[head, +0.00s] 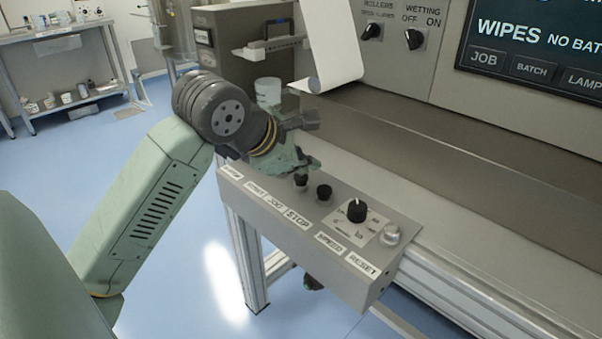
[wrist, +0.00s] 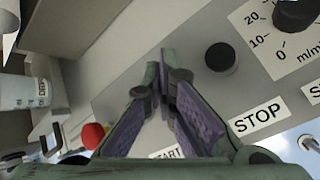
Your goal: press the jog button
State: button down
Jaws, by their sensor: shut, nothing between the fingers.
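The jog button (head: 301,184) is a small black push button on the sloped grey control panel (head: 230,190), in line with the JOG label (head: 274,203). In the head view it shows just under the tip of my gripper (head: 306,166); I cannot tell whether they touch. My gripper (wrist: 162,62) is shut and empty in the wrist view, its fingers over the panel. They cover the JOG label and most or all of the jog button there. The black stop button (wrist: 221,57) stands to the right of the fingers, beside the STOP label (wrist: 257,117).
A speed knob (head: 357,210) and a pale reset button (head: 391,234) are farther right on the panel. A red button (wrist: 93,135) is left of the fingers in the wrist view. A white roll (head: 335,50) and the machine housing rise behind.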

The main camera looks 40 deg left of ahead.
aim_at(304, 177)
jog(key=shift+r, duration=0.75)
jog(key=shift+r+p, duration=1.2)
jog(key=shift+r, duration=1.25)
